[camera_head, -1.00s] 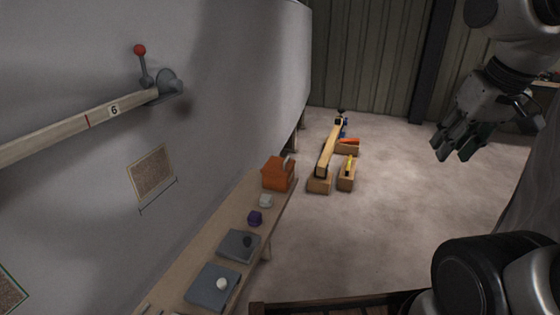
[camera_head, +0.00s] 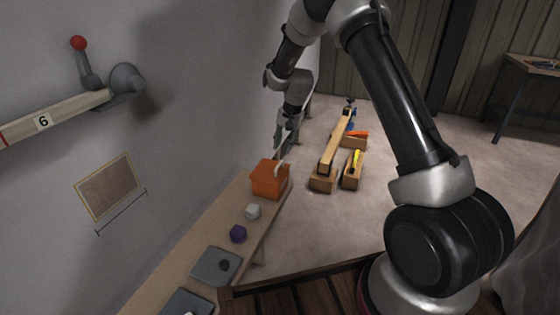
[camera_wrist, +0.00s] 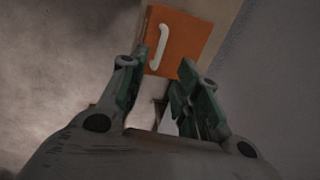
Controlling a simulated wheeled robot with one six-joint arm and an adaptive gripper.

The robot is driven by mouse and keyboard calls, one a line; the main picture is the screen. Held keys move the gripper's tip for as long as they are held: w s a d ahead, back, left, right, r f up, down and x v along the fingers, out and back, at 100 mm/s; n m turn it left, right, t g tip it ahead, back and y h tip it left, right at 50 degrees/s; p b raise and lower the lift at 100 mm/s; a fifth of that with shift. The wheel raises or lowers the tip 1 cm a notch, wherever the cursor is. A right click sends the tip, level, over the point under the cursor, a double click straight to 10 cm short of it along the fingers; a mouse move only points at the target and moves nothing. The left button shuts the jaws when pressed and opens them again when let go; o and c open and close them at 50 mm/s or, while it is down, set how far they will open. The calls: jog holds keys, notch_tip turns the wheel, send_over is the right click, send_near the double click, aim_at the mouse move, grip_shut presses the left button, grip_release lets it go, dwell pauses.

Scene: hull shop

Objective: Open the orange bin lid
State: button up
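The orange bin (camera_head: 268,182) stands at the far end of the wooden bench along the hull wall. Its lid (camera_head: 272,166) looks shut and carries a pale handle (camera_head: 279,169). My gripper (camera_head: 286,142) hangs above and just beyond the bin, apart from it. In the wrist view the orange lid (camera_wrist: 184,31) with its curved white handle (camera_wrist: 162,43) lies past the fingertips. My gripper (camera_wrist: 160,75) is open there, with a clear gap between its two fingers and nothing held.
A white piece (camera_head: 253,211), a purple piece (camera_head: 238,233) and grey trays (camera_head: 209,268) line the bench (camera_head: 180,255). A wooden beam (camera_head: 335,143) on blocks stands on the floor beyond. A red-knobbed lever (camera_head: 82,62) is on the wall.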

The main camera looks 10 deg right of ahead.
aim_at(280, 164)
jog(key=f, duration=0.2)
jog(key=a+f, duration=0.1)
jog(key=f, duration=0.2)
jog(key=w+f, duration=0.1)
jog(key=f, duration=0.2)
jog(key=shift+a, duration=0.15)
grip_shut()
